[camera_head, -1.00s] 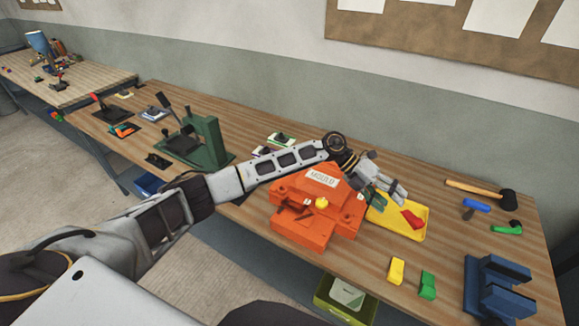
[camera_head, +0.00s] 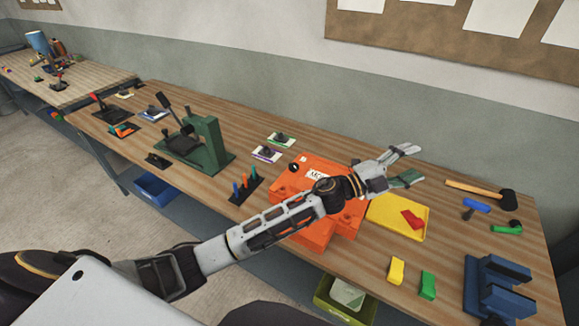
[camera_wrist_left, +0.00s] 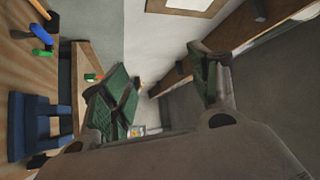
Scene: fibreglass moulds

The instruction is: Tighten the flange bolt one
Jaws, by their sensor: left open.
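The orange mould (camera_head: 290,184) sits on the workbench, partly hidden behind my left arm. A dark round knob or bolt head (camera_head: 293,167) shows on its top at the back left; I cannot tell which flange bolt it is. My left gripper (camera_head: 410,163) is open and empty, above the bench to the right of the mould, behind the yellow tray. Its green-padded fingers (camera_wrist_left: 160,95) are spread apart in the left wrist view, with nothing between them. My right gripper does not show.
A yellow tray (camera_head: 385,222) holds a red piece (camera_head: 412,219). Yellow and green blocks, a blue vise (camera_head: 497,290), a hammer (camera_head: 480,192) and a blue-handled tool lie to the right. A green press (camera_head: 205,145) and a rack of coloured tools (camera_head: 246,186) stand left.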

